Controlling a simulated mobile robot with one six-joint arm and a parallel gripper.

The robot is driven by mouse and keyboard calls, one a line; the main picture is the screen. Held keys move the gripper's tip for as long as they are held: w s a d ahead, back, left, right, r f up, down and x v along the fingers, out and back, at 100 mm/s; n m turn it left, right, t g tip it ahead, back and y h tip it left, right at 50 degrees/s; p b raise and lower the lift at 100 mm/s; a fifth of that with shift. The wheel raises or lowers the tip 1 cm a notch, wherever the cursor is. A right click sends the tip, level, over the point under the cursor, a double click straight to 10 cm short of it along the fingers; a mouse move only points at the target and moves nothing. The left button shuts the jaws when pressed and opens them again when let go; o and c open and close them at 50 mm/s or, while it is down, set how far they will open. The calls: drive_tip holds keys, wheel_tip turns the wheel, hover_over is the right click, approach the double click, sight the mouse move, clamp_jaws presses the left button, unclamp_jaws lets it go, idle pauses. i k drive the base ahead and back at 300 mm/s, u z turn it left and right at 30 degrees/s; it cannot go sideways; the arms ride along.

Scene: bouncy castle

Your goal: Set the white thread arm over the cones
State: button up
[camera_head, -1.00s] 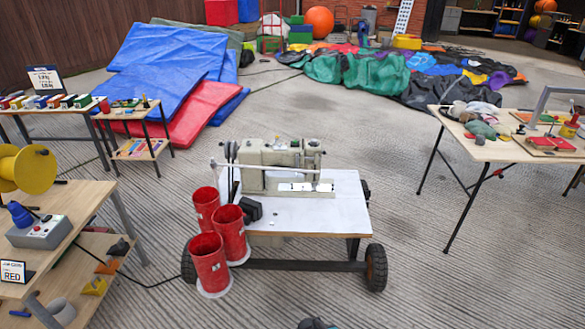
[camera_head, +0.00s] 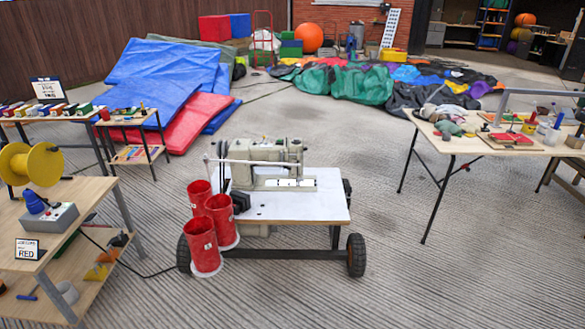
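A sewing machine (camera_head: 262,152) stands on a white-topped wheeled cart (camera_head: 300,205) in the middle of the view. Several red cones (camera_head: 204,240) with white bases cluster at the cart's left side. A thin white bar (camera_head: 232,161), which looks like the thread arm, runs level across the machine's front. Its left end shows above the rearmost cone in the picture; I cannot tell whether it is truly over it. My gripper is not in view.
A shelf table with a yellow spool (camera_head: 40,160) and a grey control box (camera_head: 45,222) stands at left. A cluttered folding table (camera_head: 470,145) stands at right. Blue and red mats (camera_head: 165,75) lie behind. A black cable (camera_head: 140,272) crosses the floor at left. The floor in front is clear.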

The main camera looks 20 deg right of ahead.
sight(206, 160)
drive_tip(key=k, duration=0.6)
drive_tip(key=z, duration=0.7)
drive_tip(key=i, duration=1.5)
drive_tip(key=u, duration=0.45)
drive_tip(key=i, duration=0.55)
drive_tip(key=u, duration=0.3)
